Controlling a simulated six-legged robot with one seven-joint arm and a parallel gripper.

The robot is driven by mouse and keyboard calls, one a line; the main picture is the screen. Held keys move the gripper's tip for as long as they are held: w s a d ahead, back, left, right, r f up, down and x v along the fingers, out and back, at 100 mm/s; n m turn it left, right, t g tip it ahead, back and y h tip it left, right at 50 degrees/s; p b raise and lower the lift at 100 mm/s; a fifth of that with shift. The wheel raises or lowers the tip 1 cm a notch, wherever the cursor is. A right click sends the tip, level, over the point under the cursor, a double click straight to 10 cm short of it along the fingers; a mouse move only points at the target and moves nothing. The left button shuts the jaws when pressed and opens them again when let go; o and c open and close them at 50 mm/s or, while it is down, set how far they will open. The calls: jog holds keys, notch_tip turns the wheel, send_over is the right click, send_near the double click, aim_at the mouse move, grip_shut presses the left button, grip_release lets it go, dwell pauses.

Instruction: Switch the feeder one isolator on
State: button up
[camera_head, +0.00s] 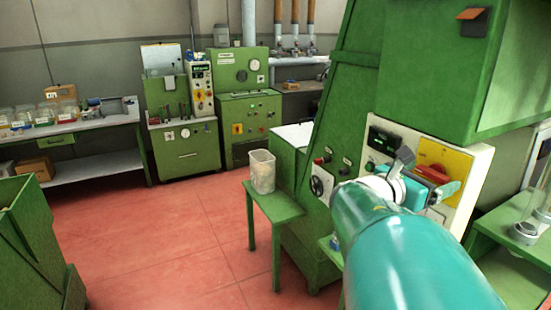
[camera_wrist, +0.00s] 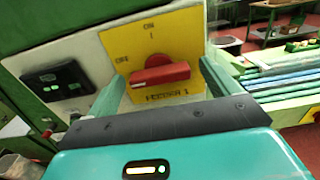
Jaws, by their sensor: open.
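The feeder one isolator is a red rotary handle (camera_wrist: 160,75) on a yellow plate (camera_wrist: 185,45) marked ON at the top, OFF at the left and FEEDER 1 below. The handle lies roughly horizontal, its long end towards OFF. The head view also shows the red handle (camera_head: 434,172) on its yellow plate (camera_head: 455,160). My gripper (camera_wrist: 162,72) is open in front of the plate, one finger to each side of the handle. Both fingers look apart from the handle; depth is hard to judge. In the head view my gripper (camera_head: 425,178) partly covers the panel.
A black display unit (camera_wrist: 55,83) sits left of the yellow plate. A green machine hood (camera_head: 435,70) overhangs the panel. A small green table (camera_head: 275,205) with a clear container (camera_head: 262,170) stands to the left. A green stand with glass cylinders (camera_head: 530,215) is at the right.

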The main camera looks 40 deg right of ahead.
jog(key=shift+a, duration=0.1)
jog(key=c, duration=1)
jog(key=shift+m, duration=0.3)
jog(key=m, duration=1.3)
jog(key=shift+m, duration=2.2)
